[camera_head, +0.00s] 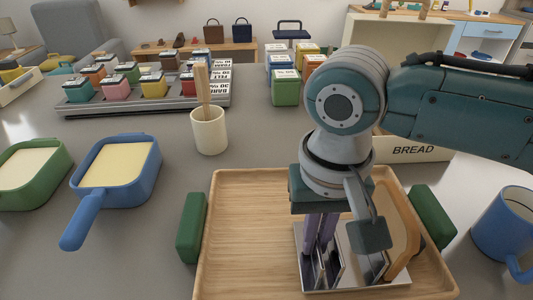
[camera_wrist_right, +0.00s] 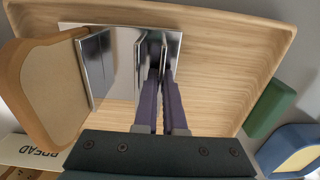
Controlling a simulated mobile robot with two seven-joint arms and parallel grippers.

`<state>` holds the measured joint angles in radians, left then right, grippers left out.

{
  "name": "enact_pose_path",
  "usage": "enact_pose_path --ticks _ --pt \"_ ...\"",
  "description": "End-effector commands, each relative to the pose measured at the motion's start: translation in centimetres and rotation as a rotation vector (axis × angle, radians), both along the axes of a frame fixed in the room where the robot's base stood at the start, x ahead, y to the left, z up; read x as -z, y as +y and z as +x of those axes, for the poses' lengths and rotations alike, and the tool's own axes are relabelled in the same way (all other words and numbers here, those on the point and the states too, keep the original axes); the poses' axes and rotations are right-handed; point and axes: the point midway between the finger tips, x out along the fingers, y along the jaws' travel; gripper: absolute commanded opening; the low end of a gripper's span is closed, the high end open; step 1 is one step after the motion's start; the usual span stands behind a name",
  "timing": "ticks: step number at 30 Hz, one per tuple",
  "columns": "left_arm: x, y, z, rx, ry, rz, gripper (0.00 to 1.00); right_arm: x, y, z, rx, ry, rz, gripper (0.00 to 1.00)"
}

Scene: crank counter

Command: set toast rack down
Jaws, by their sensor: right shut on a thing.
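The toast rack (camera_head: 310,270) is shiny metal with upright dividers on a flat base. It is over the wooden tray (camera_head: 245,215), at its right half; I cannot tell whether its base touches the tray. A slice of bread (camera_head: 405,225) with a brown crust stands in the rack's right side; it also shows in the right wrist view (camera_wrist_right: 40,90). My right gripper (camera_head: 320,243) points down with its purple fingers shut on a divider of the rack. The rack's dividers also show in the right wrist view (camera_wrist_right: 98,62). My left gripper is out of view.
The tray has green handles (camera_head: 191,228) at both sides. A blue mug (camera_head: 503,222) stands right of it. A cream cup with sticks (camera_head: 209,132), a blue pan (camera_head: 118,175) and a green dish (camera_head: 35,172) are left. A BREAD box (camera_head: 413,150) is behind. The tray's left half is bare.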

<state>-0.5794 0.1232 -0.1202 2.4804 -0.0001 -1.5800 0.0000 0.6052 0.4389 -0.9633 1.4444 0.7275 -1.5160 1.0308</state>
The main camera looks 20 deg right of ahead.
Motion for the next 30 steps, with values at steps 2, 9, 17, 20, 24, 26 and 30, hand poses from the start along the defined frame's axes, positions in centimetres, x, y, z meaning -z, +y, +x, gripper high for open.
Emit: enact_pose_path --ticks 2,9,17,20,24,26,30 --pt "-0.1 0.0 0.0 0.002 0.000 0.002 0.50 -0.1 0.0 0.0 0.000 -0.001 0.001 0.00" --pt "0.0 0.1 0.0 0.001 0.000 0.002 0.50 0.2 0.0 0.0 0.000 0.000 0.001 0.13" --pt "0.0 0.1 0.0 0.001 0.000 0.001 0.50 0.2 0.0 0.0 0.000 0.000 0.001 0.37" --pt "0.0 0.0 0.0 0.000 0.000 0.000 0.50 0.2 0.0 0.0 0.001 0.000 0.000 0.37" --pt "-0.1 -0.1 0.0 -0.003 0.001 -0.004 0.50 0.0 0.0 0.0 0.001 0.000 0.000 0.37" --pt "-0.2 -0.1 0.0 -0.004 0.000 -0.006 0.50 -0.5 0.0 0.0 0.001 0.000 0.001 0.37" --pt "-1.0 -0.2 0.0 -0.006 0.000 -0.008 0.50 -2.9 0.1 0.1 0.000 -0.002 0.003 0.37"
